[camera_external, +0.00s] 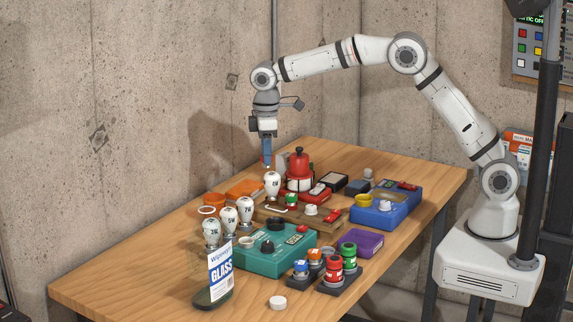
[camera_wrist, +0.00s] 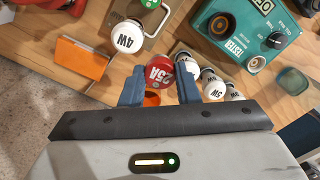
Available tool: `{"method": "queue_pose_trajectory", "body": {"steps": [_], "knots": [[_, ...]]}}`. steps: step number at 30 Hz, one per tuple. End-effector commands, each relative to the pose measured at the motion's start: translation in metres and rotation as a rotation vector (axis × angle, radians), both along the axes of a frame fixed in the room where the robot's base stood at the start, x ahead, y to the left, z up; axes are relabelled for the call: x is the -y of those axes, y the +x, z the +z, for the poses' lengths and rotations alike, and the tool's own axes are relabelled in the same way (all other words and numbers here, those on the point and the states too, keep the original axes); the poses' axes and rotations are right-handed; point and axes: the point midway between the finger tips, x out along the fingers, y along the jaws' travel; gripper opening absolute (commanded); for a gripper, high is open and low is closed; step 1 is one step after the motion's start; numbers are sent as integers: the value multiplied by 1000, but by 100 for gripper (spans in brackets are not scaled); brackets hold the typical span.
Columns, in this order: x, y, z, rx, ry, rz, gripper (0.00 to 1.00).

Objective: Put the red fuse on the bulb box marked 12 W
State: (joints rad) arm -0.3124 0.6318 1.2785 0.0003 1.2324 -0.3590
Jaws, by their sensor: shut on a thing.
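My gripper (camera_external: 267,156) is above the back left of the table, pointing down. In the wrist view its blue fingers (camera_wrist: 160,92) are shut on the red fuse (camera_wrist: 160,72), marked 25A. I cannot read a 12 W mark on any box. An orange box (camera_wrist: 81,58) lies left of the fuse in the wrist view and shows behind the bulbs in the external view (camera_external: 245,188); no mark is legible on it. A bulb marked 4W (camera_wrist: 125,37) stands near it.
Several white bulbs (camera_external: 245,212) stand in a row at the left. The front left corner is clear.

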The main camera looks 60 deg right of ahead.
Motion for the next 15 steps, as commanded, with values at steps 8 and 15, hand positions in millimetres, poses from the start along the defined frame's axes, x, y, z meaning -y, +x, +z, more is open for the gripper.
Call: {"method": "queue_pose_trajectory", "body": {"steps": [8, 15], "knots": [[126, 96, 10, 0, 0, -73, 7], [242, 133, 10, -1, 1, -121, 7]]}}
